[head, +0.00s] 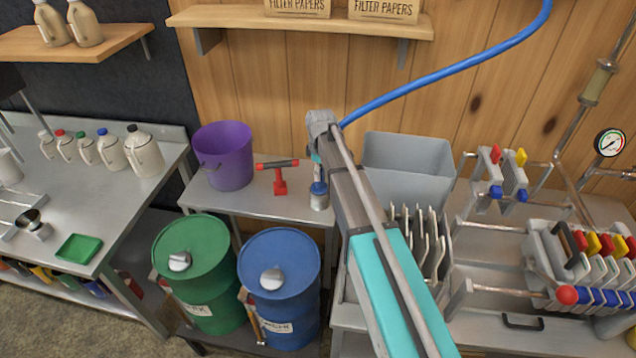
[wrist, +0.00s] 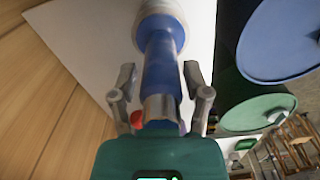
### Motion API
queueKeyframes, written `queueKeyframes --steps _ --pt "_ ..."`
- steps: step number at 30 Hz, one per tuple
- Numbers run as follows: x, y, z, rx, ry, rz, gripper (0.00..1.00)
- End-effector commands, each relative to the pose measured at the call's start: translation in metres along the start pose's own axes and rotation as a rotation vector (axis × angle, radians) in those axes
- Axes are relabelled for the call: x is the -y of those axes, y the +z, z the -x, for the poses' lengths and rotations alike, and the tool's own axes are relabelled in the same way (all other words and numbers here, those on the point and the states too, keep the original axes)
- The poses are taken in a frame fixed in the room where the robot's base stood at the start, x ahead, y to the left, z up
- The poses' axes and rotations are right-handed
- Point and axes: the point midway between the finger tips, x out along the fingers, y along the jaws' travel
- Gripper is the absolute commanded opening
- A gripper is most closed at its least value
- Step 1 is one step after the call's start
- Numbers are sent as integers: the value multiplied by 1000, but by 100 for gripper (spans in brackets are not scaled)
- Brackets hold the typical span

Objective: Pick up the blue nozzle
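The blue nozzle (head: 319,188) stands on the metal side table, with a blue top and a grey lower part. In the wrist view the nozzle (wrist: 160,65) runs between the two fingers of my gripper (wrist: 159,80), with a silver collar near the palm and a wide pale end away from it. The fingers are apart, one on each side, with a visible gap to the blue body. In the head view my arm hides most of the gripper, just above the nozzle.
A red tool (head: 279,180) with a dark bar stands left of the nozzle, and a purple bucket (head: 224,157) further left. A grey bin (head: 408,168) is to the right. Green (head: 195,265) and blue (head: 282,275) drums stand in front. A blue hose (head: 450,72) hangs above.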

Motion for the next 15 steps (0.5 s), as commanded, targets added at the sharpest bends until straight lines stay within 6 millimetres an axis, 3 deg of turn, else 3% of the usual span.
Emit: queueKeyframes --steps 1,8,15 --pt "0 0 0 0 0 0 42" --pt "0 0 0 0 0 0 0" --pt "0 0 0 0 0 -1 0"
